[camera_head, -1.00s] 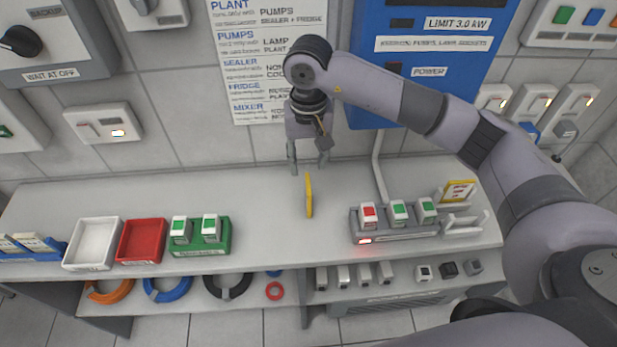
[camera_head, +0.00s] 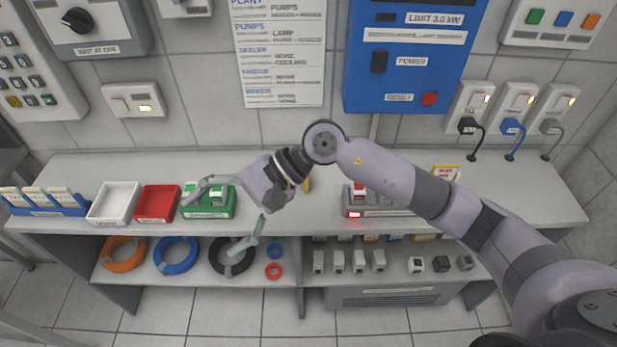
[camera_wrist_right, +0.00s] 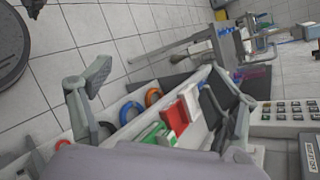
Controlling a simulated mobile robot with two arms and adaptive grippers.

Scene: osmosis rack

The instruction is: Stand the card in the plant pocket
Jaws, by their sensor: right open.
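A thin yellow card (camera_head: 308,184) stands on the counter, mostly hidden behind my right gripper. My right gripper (camera_head: 212,222) is open and empty. It points left, with its fingers spread near the green holder, above and in front of the counter's front part. In the right wrist view its two fingers (camera_wrist_right: 152,86) are wide apart with nothing between them. A second yellow-edged card (camera_head: 446,172) shows at the right, partly behind my arm. I cannot tell which part is the plant pocket. My left gripper is not in view.
A green holder (camera_head: 222,212), a red tray (camera_head: 157,217), a white tray (camera_head: 92,216) and a blue card rack (camera_head: 47,210) line the left counter. A grey holder with a red-topped block (camera_head: 359,190) is partly behind my arm. Cable coils (camera_head: 176,268) lie on the shelf below.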

